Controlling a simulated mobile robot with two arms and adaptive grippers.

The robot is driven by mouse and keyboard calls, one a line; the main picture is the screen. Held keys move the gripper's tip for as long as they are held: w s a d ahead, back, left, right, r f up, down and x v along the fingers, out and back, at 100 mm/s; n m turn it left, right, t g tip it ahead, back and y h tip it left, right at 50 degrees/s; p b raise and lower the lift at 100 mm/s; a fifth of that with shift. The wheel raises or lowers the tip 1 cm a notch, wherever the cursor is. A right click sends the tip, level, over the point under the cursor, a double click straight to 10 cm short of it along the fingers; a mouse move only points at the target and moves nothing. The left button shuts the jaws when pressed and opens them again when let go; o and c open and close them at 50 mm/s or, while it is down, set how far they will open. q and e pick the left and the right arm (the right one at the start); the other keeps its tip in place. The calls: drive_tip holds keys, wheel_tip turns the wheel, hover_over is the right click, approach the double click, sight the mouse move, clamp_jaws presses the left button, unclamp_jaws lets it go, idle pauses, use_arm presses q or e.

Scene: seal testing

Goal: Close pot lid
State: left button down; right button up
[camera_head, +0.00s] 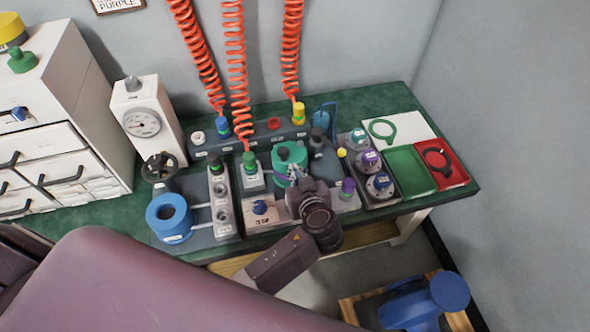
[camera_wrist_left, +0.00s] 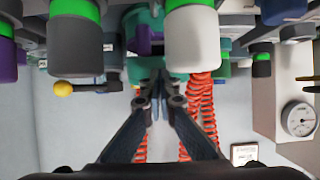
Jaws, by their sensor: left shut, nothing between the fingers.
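The teal pot (camera_head: 291,154) stands in the middle of the bench fixture, partly hidden by my left gripper. Its round teal top faces up with a small dark spot on it; I cannot tell whether the lid is open. My left gripper (camera_head: 293,174) is at the front side of the pot, shut with nothing held. In the left wrist view the teal body (camera_wrist_left: 150,17) shows upside down beyond the shut fingertips (camera_wrist_left: 158,84), with a purple part (camera_wrist_left: 143,42) on it. I cannot tell whether the fingers touch it. My right gripper is not in view.
A green-capped fitting (camera_head: 250,165) with a red coiled hose stands left of the pot. A purple-capped fitting (camera_head: 347,188) and several knobs (camera_head: 368,159) are to the right. A blue cylinder (camera_head: 170,217) is at the front left. Green (camera_head: 407,168) and red (camera_head: 456,177) trays lie right.

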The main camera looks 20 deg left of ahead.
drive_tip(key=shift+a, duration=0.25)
